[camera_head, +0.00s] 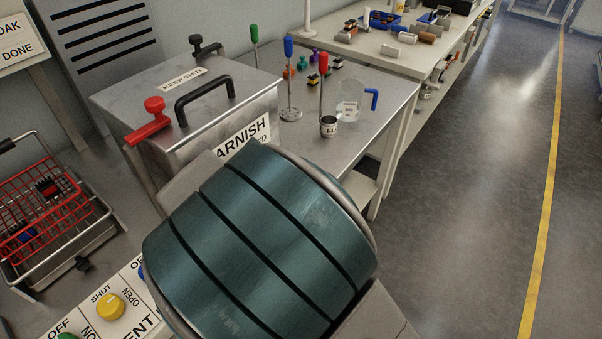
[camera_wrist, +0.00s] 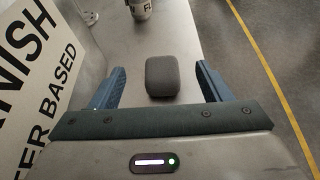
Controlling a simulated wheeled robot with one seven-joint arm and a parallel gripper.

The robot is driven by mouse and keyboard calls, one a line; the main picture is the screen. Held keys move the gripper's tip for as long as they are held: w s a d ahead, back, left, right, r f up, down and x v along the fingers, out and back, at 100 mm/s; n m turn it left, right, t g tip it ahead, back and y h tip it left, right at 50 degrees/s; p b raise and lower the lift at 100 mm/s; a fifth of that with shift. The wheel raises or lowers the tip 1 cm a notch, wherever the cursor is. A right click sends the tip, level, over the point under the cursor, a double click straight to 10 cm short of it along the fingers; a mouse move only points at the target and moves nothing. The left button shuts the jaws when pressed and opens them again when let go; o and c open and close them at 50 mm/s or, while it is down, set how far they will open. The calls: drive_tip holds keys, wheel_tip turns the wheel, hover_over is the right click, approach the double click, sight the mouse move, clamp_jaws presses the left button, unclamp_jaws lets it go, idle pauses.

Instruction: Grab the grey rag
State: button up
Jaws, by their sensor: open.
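The grey rag (camera_wrist: 163,77) appears in the wrist view as a dark grey block with rounded corners. It lies on the pale metal worktop (camera_wrist: 188,30). My gripper (camera_wrist: 161,68) is open, with one blue finger on each side of the rag. A gap shows between the rag and each finger. I cannot tell how far the fingers are above the worktop. In the head view the rag and the fingers are hidden behind my arm.
A metal varnish box (camera_head: 190,100) with a black handle stands left of the rag's spot. A small can (camera_head: 328,127), a jug with a blue handle (camera_head: 349,103) and upright colored rods (camera_head: 289,85) stand farther back. The floor (camera_head: 450,200) at right is clear.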

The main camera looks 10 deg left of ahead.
drive_tip(key=shift+w+d+f, duration=0.3)
drive_tip(key=shift+w+f, duration=0.45)
drive_tip(key=shift+f, duration=0.15)
drive_tip(key=shift+b+x, duration=0.45)
drive_tip(key=shift+x, duration=2.45)
drive_tip(key=shift+r, duration=0.1)
drive_tip(key=c, duration=1.1)
